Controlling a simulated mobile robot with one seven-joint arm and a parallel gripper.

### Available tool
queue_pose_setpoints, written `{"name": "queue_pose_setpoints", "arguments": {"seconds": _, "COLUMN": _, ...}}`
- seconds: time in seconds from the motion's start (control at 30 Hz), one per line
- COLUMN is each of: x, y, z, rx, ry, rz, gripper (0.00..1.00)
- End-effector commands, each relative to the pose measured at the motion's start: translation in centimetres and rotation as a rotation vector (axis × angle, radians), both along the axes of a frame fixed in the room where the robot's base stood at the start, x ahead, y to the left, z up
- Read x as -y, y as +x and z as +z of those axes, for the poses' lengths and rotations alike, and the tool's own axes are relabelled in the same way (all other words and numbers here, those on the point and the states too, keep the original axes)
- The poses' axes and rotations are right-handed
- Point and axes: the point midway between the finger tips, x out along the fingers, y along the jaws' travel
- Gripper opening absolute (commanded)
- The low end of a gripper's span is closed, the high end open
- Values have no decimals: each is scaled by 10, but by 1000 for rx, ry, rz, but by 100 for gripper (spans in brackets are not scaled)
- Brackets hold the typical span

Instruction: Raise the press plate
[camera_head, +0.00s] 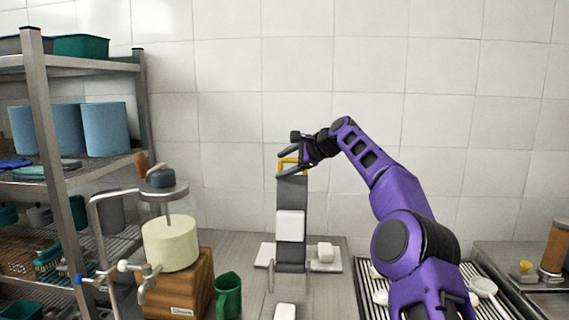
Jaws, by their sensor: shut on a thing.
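A tall dark grey plate (292,190) stands upright at the centre, with a yellow handle (288,161) at its top edge. I take it for the press plate. A white block (290,226) sits against its face. Its lower end meets a light base (265,254) on the counter. My gripper (287,158) reaches in from the right and is shut on the yellow handle; its fingers partly hide the handle.
A shelf rack (42,80) fills the left side; a ribbed drainer (503,296) lies right.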

Motion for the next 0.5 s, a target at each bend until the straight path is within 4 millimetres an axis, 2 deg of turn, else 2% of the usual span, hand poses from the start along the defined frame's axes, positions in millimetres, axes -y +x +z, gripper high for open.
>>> {"name": "queue_pose_setpoints", "arguments": {"seconds": 0.03, "x": 6, "y": 8, "z": -18, "rx": -4, "ry": -19, "rz": -17, "gripper": 50}}
{"name": "queue_pose_setpoints", "arguments": {"seconds": 0.17, "x": 7, "y": 7, "z": -18, "rx": -5, "ry": -20, "rz": -17, "gripper": 50}}
{"name": "queue_pose_setpoints", "arguments": {"seconds": 0.33, "x": 16, "y": 1, "z": -13, "rx": -4, "ry": -19, "rz": -18, "gripper": 50}}
{"name": "queue_pose_setpoints", "arguments": {"seconds": 0.5, "x": 39, "y": -17, "z": 5, "rx": 1, "ry": -17, "rz": -21, "gripper": 50}}
